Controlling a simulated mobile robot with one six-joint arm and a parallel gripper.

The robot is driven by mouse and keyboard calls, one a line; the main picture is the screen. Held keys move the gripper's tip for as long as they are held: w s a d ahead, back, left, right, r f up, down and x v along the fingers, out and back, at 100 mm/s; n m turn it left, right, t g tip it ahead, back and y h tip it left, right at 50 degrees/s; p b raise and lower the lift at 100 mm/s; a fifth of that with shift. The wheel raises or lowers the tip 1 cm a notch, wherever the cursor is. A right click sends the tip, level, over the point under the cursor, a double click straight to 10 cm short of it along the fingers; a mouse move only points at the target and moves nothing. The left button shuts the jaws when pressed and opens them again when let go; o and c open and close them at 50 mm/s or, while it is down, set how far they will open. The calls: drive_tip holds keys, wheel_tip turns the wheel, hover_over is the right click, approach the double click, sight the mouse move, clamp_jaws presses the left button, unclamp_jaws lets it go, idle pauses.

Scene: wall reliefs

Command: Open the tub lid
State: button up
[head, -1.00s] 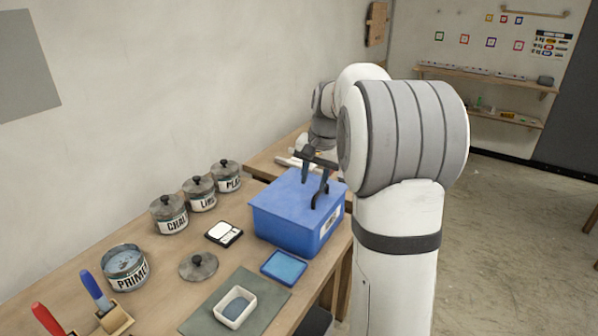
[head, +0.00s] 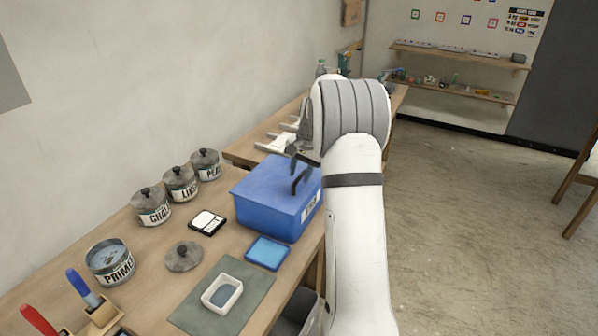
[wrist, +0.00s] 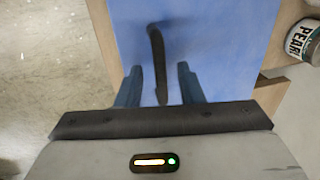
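The blue tub (head: 268,212) stands on the wooden bench with its flat blue lid (head: 262,172) closed. A black arched handle (head: 301,181) rises from the lid; the wrist view shows this handle (wrist: 156,50) from above, running down between my fingers. My gripper (wrist: 159,80) is open, one dark blue finger on each side of the handle, with a visible gap to both. In the head view my gripper is mostly hidden behind my arm at the tub's far right.
Lidded pots (head: 180,184) stand along the wall. An open PRIME tin (head: 110,262), a loose round lid (head: 184,256), a small scale (head: 208,222) and a blue tray (head: 268,253) lie left and in front of the tub.

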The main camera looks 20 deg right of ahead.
drive_tip(key=shift+f, duration=0.1)
clamp_jaws()
idle(0.3)
